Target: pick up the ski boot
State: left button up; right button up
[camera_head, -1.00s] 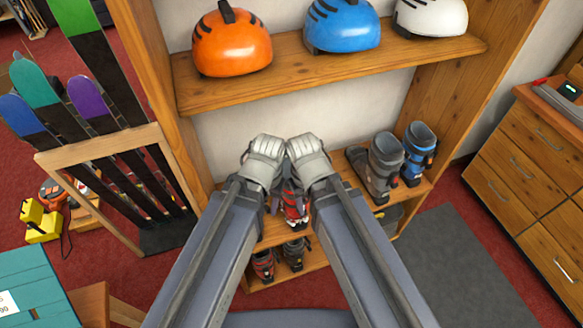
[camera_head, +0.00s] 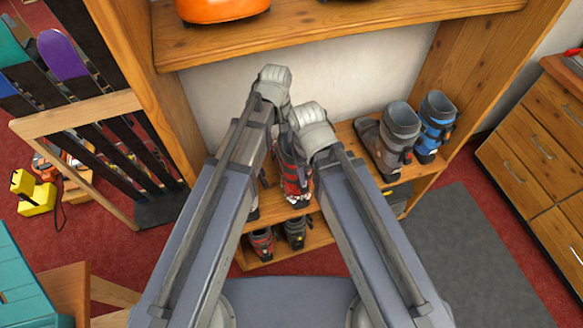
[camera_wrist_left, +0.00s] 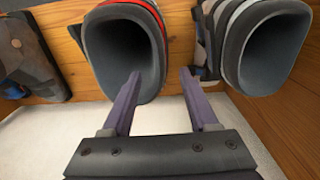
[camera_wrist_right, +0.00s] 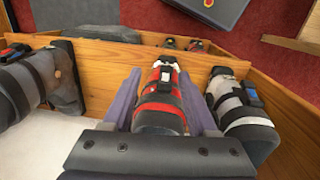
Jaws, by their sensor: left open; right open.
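A red and black ski boot (camera_head: 296,178) stands on the middle shelf, partly hidden behind my arms in the head view. In the right wrist view the red boot (camera_wrist_right: 160,108) lies between the open fingers of my right gripper (camera_wrist_right: 159,84); contact cannot be told. In the left wrist view my left gripper (camera_wrist_left: 160,74) is open and empty. One of its fingers overlaps the opening of a red-edged boot (camera_wrist_left: 122,48), the other shows in the gap beside it. In the head view the fingertips of both grippers are hidden.
A white-grey boot (camera_wrist_right: 241,108) stands right beside the red boot in the right wrist view. Grey boots (camera_head: 395,140) and a blue boot (camera_head: 436,127) stand further right in the head view. The shelf above (camera_head: 330,32) and cabinet sides bound the space.

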pick_arm(q)
jog(key=b, duration=0.6)
send_over(289, 154)
jog(key=s+a, duration=0.2)
jog(key=a, duration=0.1)
jog(key=shift+f, duration=3.4)
jog(key=shift+r, duration=0.1)
jog(key=shift+c, duration=0.2)
grip_shut()
jog(key=shift+a, duration=0.15)
